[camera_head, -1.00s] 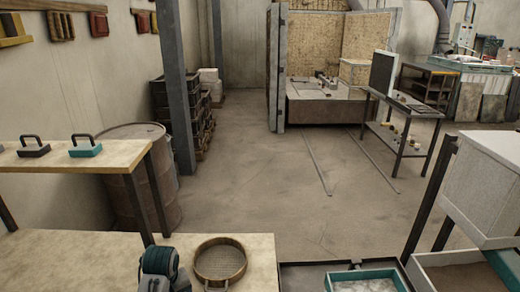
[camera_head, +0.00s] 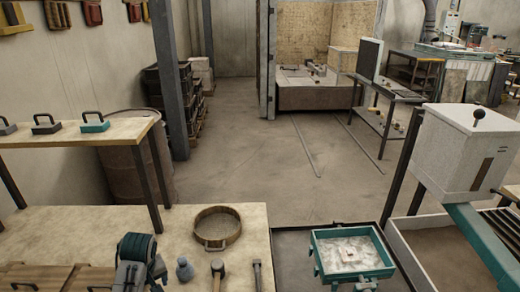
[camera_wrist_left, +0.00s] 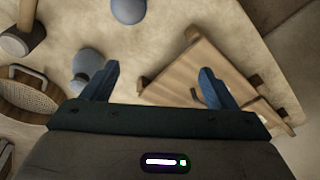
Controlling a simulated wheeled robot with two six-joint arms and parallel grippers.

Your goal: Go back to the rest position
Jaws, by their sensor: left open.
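My left gripper (camera_head: 137,262) is at the bottom of the head view, over the pale table (camera_head: 85,226). In the left wrist view its two blue fingers (camera_wrist_left: 158,84) are spread apart with nothing between them. Below it in that view are a wooden board (camera_wrist_left: 205,70) to the right and a blue-grey bottle (camera_wrist_left: 88,62) to the left. The bottle also shows in the head view (camera_head: 184,268), just right of the gripper. My right gripper is not in view, and I see no ladle.
A round sieve (camera_head: 217,227) and a mallet (camera_head: 217,268) lie right of my gripper. Wooden boards (camera_head: 35,277) lie left. A raised shelf (camera_head: 75,133) holds handled blocks. A teal-framed tray (camera_head: 351,253) and white box (camera_head: 465,148) stand right. Open floor (camera_head: 265,175) lies beyond.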

